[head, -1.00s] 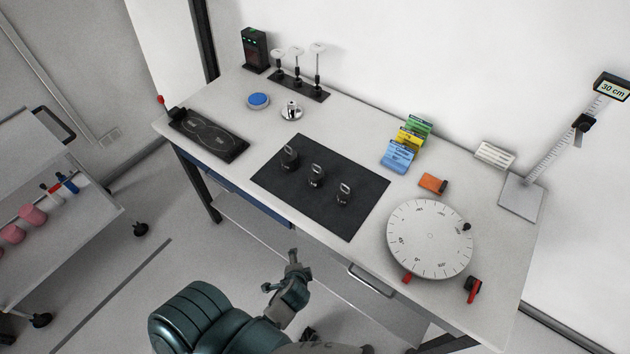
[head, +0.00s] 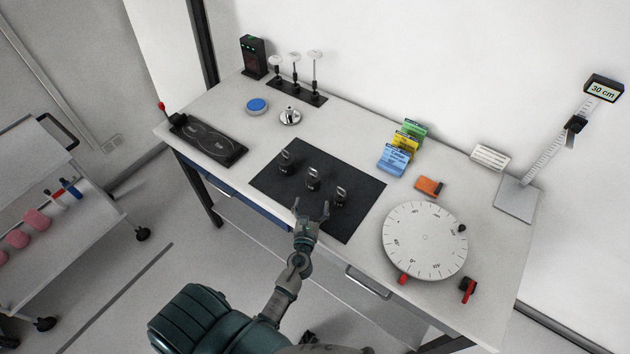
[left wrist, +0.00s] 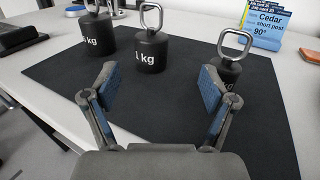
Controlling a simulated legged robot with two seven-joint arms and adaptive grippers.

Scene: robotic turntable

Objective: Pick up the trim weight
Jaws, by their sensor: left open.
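Three dark weights with metal loop handles stand in a row on a black mat (head: 340,226): a left one (head: 286,166), a middle one (head: 312,182) and a right one (head: 341,199). I cannot tell which is the trim weight. In the left wrist view the middle weight (left wrist: 151,52) reads "1 kg", the left one (left wrist: 97,36) shows "kg", and the right one (left wrist: 228,72) is smaller, its label mostly hidden by a finger. My left gripper (head: 311,208) is open and empty at the mat's front edge, in front of the middle and right weights, apart from them.
A round white dial (head: 425,240) with red parts lies to the right. Coloured cards (head: 400,150) and an orange block (head: 430,186) stand behind it. A black panel (head: 208,140), blue disc (head: 257,105) and chrome piece (head: 290,116) are to the left.

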